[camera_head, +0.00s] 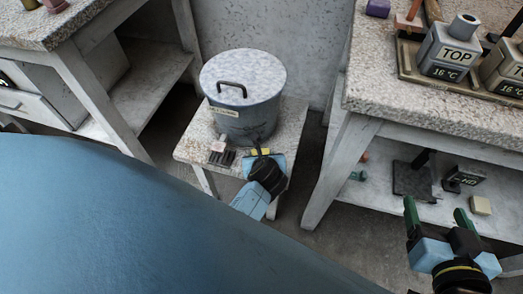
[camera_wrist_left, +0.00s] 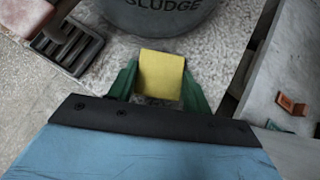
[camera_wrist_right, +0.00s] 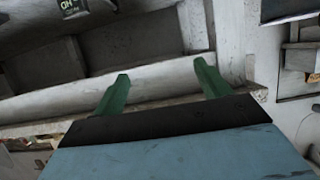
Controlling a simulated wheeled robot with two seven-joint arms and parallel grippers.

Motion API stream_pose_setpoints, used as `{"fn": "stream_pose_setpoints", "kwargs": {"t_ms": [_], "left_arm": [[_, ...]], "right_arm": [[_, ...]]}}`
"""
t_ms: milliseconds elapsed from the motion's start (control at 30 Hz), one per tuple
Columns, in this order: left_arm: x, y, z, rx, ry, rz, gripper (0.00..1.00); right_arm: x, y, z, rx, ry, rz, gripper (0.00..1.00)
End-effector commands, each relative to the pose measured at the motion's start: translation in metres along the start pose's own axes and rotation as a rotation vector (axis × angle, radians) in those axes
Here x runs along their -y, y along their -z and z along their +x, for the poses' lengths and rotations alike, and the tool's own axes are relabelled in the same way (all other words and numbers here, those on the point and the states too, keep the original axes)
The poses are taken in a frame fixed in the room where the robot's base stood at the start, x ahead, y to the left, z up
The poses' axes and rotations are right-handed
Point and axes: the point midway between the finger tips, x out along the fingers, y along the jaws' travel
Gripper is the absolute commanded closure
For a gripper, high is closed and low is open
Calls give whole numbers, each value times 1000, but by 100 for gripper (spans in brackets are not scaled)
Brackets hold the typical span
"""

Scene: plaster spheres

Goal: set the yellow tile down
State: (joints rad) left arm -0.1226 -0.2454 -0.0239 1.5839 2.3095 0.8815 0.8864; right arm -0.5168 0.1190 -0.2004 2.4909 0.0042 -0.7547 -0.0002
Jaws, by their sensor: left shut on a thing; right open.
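The yellow tile (camera_wrist_left: 161,75) is between the green fingers of my left gripper (camera_wrist_left: 160,88), which is shut on it. I cannot tell whether the tile touches the tabletop. My right gripper (camera_head: 437,214) is open and empty, in front of the right bench's lower shelf. Its green fingers (camera_wrist_right: 158,85) stand apart in the right wrist view.
The grey bucket (camera_head: 243,100) stands on the small table behind the tile; its label reads SLUDGE in the left wrist view (camera_wrist_left: 165,8). A dark slatted rack (camera_wrist_left: 68,45) lies left of my left gripper. The right bench (camera_head: 400,110) bears a tray with canisters (camera_head: 449,50).

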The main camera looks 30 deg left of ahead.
Motion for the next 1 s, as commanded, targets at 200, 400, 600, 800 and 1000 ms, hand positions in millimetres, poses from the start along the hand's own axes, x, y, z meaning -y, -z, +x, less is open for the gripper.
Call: {"fn": "stream_pose_setpoints", "kwargs": {"t_ms": [200,400,600,800,1000], "left_arm": [[0,2,2,0,0,0,78],[0,2,2,0,0,0,35],[0,2,2,0,0,0,29],[0,1,1,0,0,0,29],[0,0,-11,-2,0,0,29]], "right_arm": [[1,4,1,-25,2,0,25],[2,6,1,-39,3,0,25],[2,6,1,-38,4,0,25],[2,5,0,-28,4,0,25],[-4,-17,-4,110,-11,0,25]]}}
